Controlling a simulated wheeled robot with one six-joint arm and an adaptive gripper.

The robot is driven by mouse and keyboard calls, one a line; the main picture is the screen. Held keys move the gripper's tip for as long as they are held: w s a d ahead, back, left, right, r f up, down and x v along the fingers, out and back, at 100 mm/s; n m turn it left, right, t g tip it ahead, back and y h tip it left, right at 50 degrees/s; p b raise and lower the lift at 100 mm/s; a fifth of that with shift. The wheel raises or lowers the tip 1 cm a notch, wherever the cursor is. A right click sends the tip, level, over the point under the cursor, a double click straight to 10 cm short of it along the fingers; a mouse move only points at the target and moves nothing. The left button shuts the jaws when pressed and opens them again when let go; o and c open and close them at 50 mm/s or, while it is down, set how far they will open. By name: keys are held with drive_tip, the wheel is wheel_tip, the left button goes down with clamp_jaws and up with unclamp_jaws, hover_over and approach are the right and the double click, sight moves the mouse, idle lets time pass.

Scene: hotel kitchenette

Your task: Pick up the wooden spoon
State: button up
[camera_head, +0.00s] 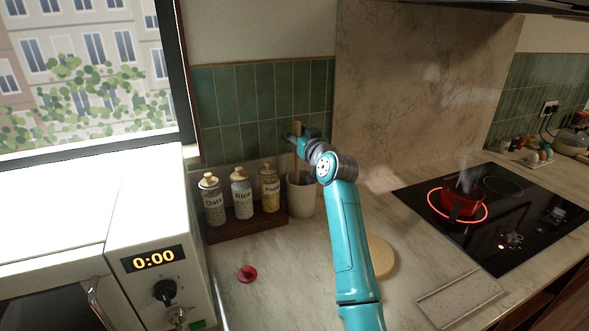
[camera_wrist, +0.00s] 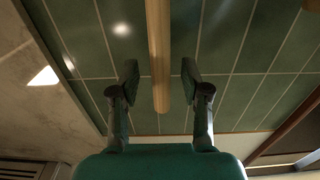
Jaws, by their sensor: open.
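The wooden spoon (camera_head: 297,142) stands upright in a pale utensil crock (camera_head: 300,196) beside the jars, against the green tile wall. Its light wooden handle (camera_wrist: 159,50) also shows in the wrist view, between my two fingers and apart from both. My gripper (camera_wrist: 160,83) is open around the handle there. In the head view my gripper (camera_head: 297,139) is at the upper part of the spoon, above the crock, partly hidden behind my wrist. The lower part of the spoon is hidden inside the crock.
Jars of oats (camera_head: 212,202), rice (camera_head: 241,196) and pasta (camera_head: 269,188) stand on a dark wooden rack left of the crock. A round wooden board (camera_head: 382,258) lies right of my arm. A red pot (camera_head: 462,203) steams on a glowing hob. A microwave (camera_head: 150,225) stands at left.

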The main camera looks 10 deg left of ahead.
clamp_jaws()
